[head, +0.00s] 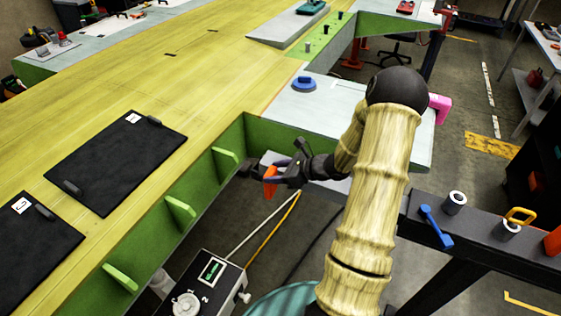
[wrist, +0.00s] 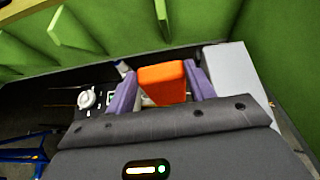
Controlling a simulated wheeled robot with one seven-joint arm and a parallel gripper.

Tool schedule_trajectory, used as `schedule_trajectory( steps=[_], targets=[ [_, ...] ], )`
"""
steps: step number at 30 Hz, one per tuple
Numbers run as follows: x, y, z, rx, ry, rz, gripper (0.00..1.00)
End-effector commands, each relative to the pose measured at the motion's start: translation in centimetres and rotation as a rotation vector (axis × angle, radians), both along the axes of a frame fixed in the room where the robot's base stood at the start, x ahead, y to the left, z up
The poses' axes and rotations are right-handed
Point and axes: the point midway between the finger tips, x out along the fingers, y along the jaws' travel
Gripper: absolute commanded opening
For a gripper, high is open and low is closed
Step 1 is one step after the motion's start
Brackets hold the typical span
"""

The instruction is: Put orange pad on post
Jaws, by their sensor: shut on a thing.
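The orange pad (head: 270,182) is held at the tip of my gripper (head: 274,172) in the head view, beside the green side wall of the jig. In the wrist view the orange pad (wrist: 162,84) sits between the two purple fingers of my gripper (wrist: 161,88), which are shut on it. The pad's lower part is hidden by the gripper body in the wrist view. Several small dark posts (head: 325,29) stand upright on a green strip at the top of the head view. I cannot tell which post the task means.
Green ribs (head: 180,209) stick out from the jig's side. Black mats (head: 115,160) lie on the yellow wing surface. A blue round thing (head: 304,83) sits on a grey plate right of the wing. A control box (head: 207,282) stands below. A dark rail holds a blue tool (head: 436,226).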

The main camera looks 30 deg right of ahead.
Motion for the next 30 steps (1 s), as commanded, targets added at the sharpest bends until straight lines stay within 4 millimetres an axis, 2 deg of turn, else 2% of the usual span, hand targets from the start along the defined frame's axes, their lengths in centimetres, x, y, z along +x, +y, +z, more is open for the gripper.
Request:
schedule_trajectory(
  steps=[8, 15, 18, 23, 30],
  targets=[
    [-1.5, 3.8, -6.4, 0.009, 0.004, 0.071, 0.18],
    [-4.9, 9.4, -14.0, 0.009, 0.008, 0.168, 0.18],
    [-6.3, 11.3, -16.2, 0.006, 0.008, 0.201, 0.18],
    [-7.5, 12.8, -17.7, 0.0, 0.005, 0.229, 0.18],
    [-7.5, 12.9, -17.8, -0.004, 0.003, 0.232, 0.18]
  ],
)
